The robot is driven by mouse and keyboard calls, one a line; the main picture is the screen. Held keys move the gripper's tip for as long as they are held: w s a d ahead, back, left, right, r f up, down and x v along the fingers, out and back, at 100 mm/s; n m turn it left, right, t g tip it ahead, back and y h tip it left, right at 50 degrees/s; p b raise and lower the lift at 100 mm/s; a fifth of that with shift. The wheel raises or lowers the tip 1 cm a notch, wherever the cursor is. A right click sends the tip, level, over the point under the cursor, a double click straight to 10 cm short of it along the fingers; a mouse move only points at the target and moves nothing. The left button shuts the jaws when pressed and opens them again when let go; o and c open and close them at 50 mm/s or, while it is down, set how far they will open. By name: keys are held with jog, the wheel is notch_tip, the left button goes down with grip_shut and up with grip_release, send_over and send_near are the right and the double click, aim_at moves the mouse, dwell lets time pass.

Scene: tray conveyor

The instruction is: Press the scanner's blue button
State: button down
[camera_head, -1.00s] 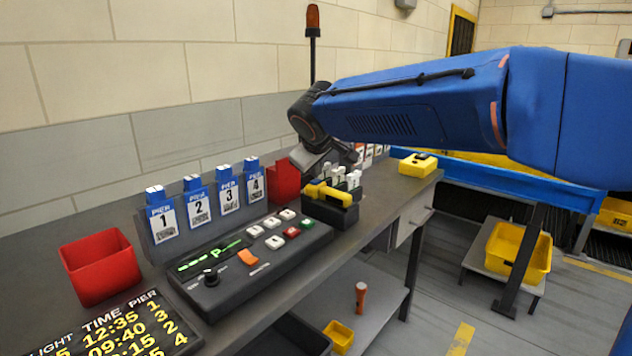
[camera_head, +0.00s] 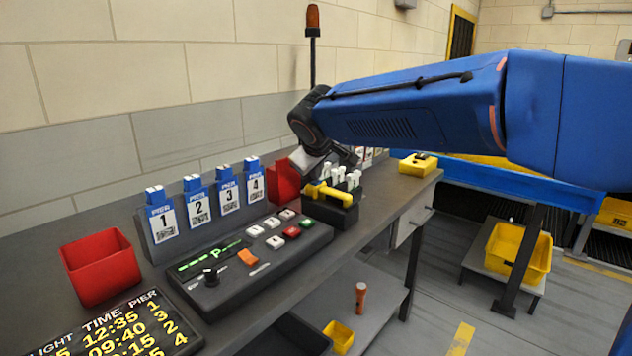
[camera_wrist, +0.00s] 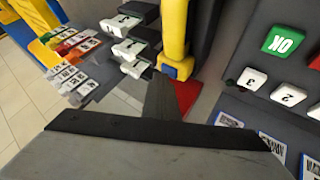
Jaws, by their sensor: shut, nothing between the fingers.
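The yellow scanner (camera_head: 330,194) lies across the front of a black holder at the right end of the control console. In the wrist view the scanner (camera_wrist: 174,30) runs down from the top edge, and its blue button (camera_wrist: 184,68) shows on its near end. My gripper (camera_wrist: 160,84) is shut and empty. Its dark fingertips are right beside the blue button; I cannot tell whether they touch it. In the head view my gripper (camera_head: 322,170) is just above and behind the scanner, its fingertips partly hidden, and the blue button cannot be made out.
White-topped stamps (camera_head: 340,174) stand in the holder close to the scanner. The console (camera_head: 215,290) with its buttons is left of it. A red bin (camera_head: 285,180) stands behind, and pier cards (camera_head: 228,195) line the wall side. A yellow box (camera_head: 418,166) is at the right.

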aim_at(316, 183)
dwell(0.5)
jog(key=shift+r, duration=0.75)
notch_tip(316, 183, up, 5)
dwell(0.6)
dwell(0.4)
